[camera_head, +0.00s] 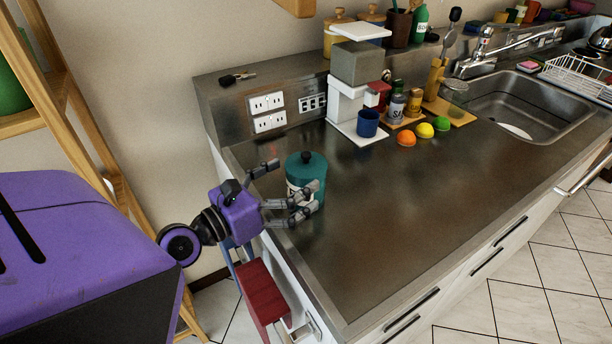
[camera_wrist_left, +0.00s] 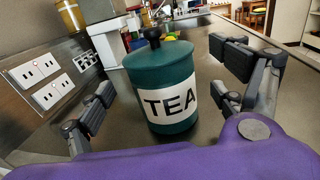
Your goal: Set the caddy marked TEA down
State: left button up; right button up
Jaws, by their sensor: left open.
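The caddy marked TEA (camera_head: 308,170) is a teal cylinder with a lid, a black knob and a white label. It stands upright on the steel counter (camera_head: 400,225) near its left end. It also shows in the left wrist view (camera_wrist_left: 162,82), with the word TEA facing the camera. My left gripper (camera_head: 283,188) is open, with its fingers on either side of the caddy. In the left wrist view gaps show between the fingers and the caddy. The caddy's base appears to rest on the counter. My right gripper is not in view.
Behind the caddy stand a coffee machine (camera_head: 356,65), a blue cup (camera_head: 367,123), spice jars and several coloured fruits. A sink (camera_head: 525,110) lies at the right. Wall sockets (camera_head: 267,112) are at the back left. The counter in front and to the right is clear.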

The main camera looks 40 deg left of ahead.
aim_at(307, 172)
pick_arm(q)
jog(key=p+x, duration=0.1)
jog(key=x, duration=0.3)
jog(key=shift+d, duration=0.15)
jog(key=c, duration=1.6)
jog(key=shift+r, duration=0.1)
jog(key=shift+c, duration=0.8)
